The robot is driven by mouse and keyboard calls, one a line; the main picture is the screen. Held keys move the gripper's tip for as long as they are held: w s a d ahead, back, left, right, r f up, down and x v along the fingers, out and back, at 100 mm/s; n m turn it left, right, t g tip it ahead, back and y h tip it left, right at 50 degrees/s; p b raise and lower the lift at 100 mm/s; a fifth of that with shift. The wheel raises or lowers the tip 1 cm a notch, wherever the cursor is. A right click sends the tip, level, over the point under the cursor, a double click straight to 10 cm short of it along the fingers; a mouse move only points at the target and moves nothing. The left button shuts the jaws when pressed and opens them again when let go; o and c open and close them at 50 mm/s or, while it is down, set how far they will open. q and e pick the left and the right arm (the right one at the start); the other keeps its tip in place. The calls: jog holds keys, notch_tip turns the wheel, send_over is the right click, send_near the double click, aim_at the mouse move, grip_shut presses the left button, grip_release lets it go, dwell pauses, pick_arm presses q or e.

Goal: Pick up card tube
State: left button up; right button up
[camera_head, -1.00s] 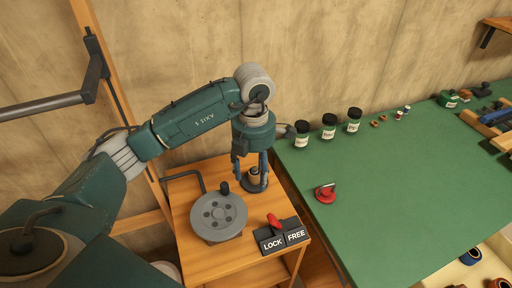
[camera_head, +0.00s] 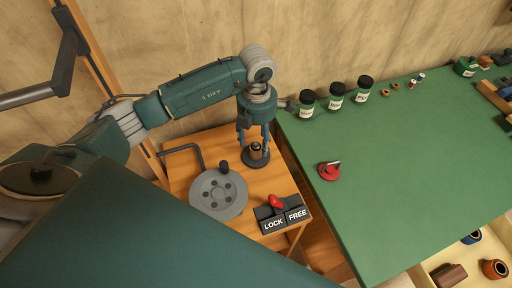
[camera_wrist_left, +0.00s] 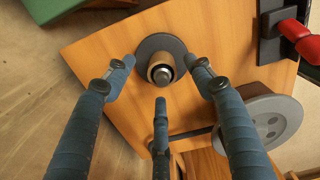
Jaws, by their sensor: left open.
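A short tan tube (camera_wrist_left: 161,70), likely the card tube, stands upright around a metal-tipped spindle on a round dark base (camera_wrist_left: 148,45). In the head view the base (camera_head: 256,163) sits at the back right of the small wooden stand, and the tube (camera_head: 256,150) is partly hidden by my fingers. My left gripper (camera_head: 253,149) points down over it with its fingers spread. In the left wrist view the three fingers of the gripper (camera_wrist_left: 160,78) are open around the spindle, with visible gaps to the tube. My right gripper is not in view.
A grey hand wheel (camera_head: 218,194) and a LOCK/FREE switch with a red lever (camera_head: 276,202) share the wooden stand (camera_head: 190,150). A green table (camera_head: 400,170) adjoins on the right, with several jars (camera_head: 336,97) and a red-based item (camera_head: 329,171). A wall is close behind.

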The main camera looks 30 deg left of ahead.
pick_arm(q)
notch_tip(320, 180, down, 2)
jog(key=shift+s+f+p, duration=0.15)
jog(key=shift+f+p, duration=0.05)
jog(key=shift+p, duration=0.15)
jog(key=shift+f, duration=0.45)
jog(key=shift+c, duration=0.2)
jog(key=c, duration=0.8)
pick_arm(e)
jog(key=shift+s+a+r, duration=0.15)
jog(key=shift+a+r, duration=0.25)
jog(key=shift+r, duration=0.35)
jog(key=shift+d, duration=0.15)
